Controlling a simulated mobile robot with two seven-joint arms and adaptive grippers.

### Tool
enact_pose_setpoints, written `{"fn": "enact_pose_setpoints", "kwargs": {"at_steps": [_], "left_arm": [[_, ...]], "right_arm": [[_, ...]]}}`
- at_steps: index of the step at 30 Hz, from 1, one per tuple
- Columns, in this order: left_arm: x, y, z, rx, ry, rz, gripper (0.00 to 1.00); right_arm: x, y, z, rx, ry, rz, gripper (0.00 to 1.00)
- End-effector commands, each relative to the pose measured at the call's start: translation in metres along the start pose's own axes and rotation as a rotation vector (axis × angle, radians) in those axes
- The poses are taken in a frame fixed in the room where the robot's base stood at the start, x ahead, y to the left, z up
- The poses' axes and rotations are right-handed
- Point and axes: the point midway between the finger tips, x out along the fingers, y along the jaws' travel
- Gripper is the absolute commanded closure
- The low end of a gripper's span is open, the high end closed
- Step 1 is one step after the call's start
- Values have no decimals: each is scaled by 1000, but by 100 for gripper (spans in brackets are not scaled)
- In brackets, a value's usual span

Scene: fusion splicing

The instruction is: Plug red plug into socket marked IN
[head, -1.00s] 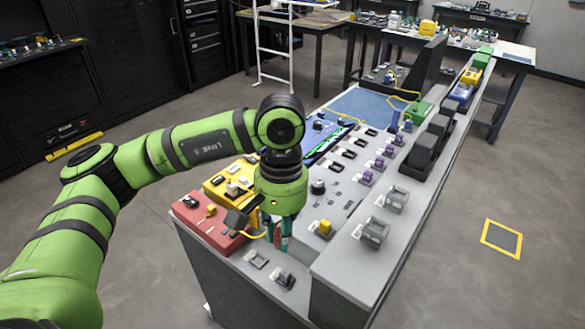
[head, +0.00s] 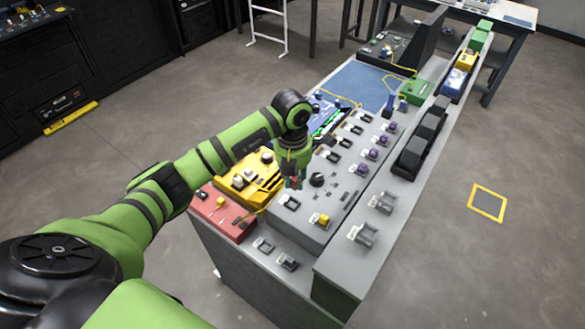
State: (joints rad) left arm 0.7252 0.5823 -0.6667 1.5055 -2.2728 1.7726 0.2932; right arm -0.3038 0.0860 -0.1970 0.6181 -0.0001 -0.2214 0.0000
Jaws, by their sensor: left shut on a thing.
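My left gripper (head: 294,184) points down over the grey control panel (head: 322,205), beside the yellow box and left of a black round knob (head: 317,180). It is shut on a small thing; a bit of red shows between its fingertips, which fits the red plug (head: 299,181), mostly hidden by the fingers. I cannot tell whether the plug touches the panel. No IN marking is readable at this size, so I cannot tell which socket is the IN socket. My right gripper is not in view.
A yellow box (head: 243,179) and a red box (head: 222,212) stand left of the panel. Switches and purple connectors (head: 383,140) line the panel's right. Black blocks (head: 413,155) stand on the raised right ledge. A blue mat (head: 362,86) lies farther back.

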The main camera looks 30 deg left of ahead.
Motion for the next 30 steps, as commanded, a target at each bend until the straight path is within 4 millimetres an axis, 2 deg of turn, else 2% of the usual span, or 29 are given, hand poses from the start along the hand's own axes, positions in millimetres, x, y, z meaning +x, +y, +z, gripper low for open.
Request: {"fn": "enact_pose_setpoints", "kwargs": {"at_steps": [3, 8, 14, 24, 30], "left_arm": [[3, 4, -2, -89, 7, 5, 100], [9, 5, -2, -110, 7, 7, 100], [22, 5, -3, -108, 7, 6, 100], [55, 6, -3, -105, 6, 6, 100], [66, 6, -4, -105, 7, 6, 100]], "right_arm": [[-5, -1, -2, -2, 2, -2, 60], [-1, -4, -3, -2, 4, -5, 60], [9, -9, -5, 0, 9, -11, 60], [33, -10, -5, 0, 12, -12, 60], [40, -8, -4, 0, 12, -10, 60]]}}
